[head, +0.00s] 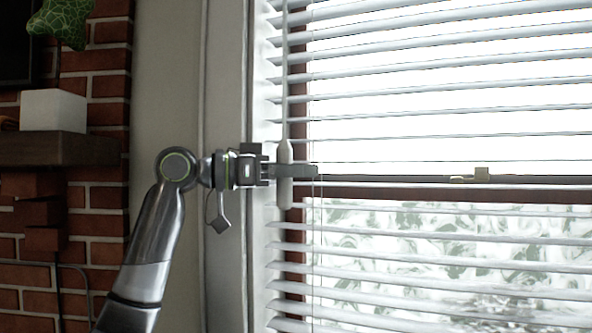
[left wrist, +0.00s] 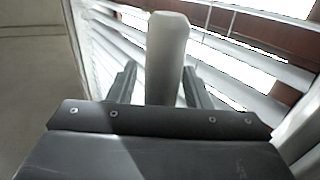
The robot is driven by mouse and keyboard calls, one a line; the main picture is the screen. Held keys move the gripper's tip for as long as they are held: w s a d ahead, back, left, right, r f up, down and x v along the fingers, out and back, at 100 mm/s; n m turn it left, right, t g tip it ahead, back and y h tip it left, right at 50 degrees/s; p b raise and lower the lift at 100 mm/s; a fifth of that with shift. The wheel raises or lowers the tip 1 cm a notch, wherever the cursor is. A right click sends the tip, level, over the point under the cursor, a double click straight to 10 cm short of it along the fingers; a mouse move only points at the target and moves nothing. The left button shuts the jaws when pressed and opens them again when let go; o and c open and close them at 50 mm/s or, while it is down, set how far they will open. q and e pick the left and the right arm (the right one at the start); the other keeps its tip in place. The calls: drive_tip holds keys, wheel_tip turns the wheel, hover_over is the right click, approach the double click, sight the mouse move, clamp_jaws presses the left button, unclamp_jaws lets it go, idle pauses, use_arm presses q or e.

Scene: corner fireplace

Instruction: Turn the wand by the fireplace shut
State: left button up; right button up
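The wand (head: 285,150) is a pale vertical rod with a thicker handle, hanging at the left side of the white window blinds (head: 430,120). The blinds' slats are tilted with bright gaps between them. My left gripper (head: 293,171) reaches in from the left at the height of the wand's handle. In the left wrist view, the wand's rounded end (left wrist: 168,50) stands between the two dark fingers (left wrist: 160,88). A gap shows on its left side, and the right finger lies close to it, so the gripper looks open around the wand. My right gripper is not in view.
A brick fireplace wall (head: 108,190) with a dark mantel (head: 60,149) is at the left. A thin cord (head: 313,240) hangs right of the wand. A window latch (head: 480,175) shows behind the slats.

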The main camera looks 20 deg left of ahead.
use_arm(q)
drive_tip(key=c, duration=0.9)
drive_tip(key=shift+n+t+y, duration=0.3)
drive_tip(key=shift+t, duration=0.1)
drive_tip(key=shift+w+a+n+t+y+b, duration=0.15)
drive_tip(key=shift+a+n+t+y+b, duration=0.75)
drive_tip(key=shift+n+y, duration=2.15)
drive_tip(key=shift+w+d+n+t+y+b, duration=0.15)
drive_tip(key=shift+n+t+y+b, duration=0.25)
drive_tip(key=shift+n+t+y, duration=2.5)
drive_tip(key=shift+w+a+n+g+y+b, duration=0.2)
drive_tip(key=shift+a+n+y+b, duration=0.35)
drive_tip(key=shift+n+y, duration=2.65)
drive_tip(key=m+y, duration=0.2)
drive_tip(key=y, duration=0.1)
drive_tip(key=shift+m, duration=0.35)
